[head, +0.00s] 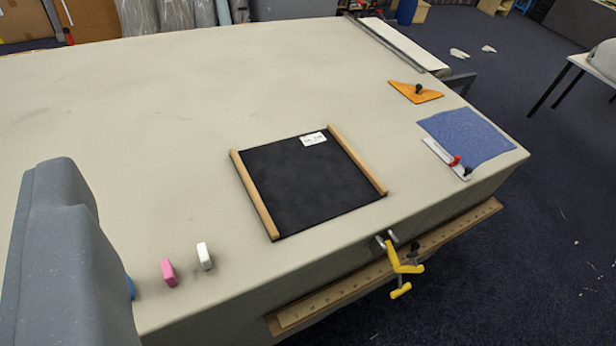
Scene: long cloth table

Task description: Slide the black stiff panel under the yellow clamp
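The black stiff panel (305,190) lies flat near the middle of the table (150,110). Wooden strips run along its left and right sides, and a white label is near its far edge. The yellow clamp (399,264) is at the table's near edge, just beyond the panel's near right corner. Its grey metal jaws are at the edge and its yellow handle hangs below. The panel and clamp look apart. I cannot tell how wide the jaws are open. My gripper's fingers do not show, and nothing is seen holding the panel.
A large grey-blue shape fills the lower left and hides some table. Near it stand a white block (204,256), a pink block (168,272) and a partly hidden blue one. The table behind the panel is clear.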

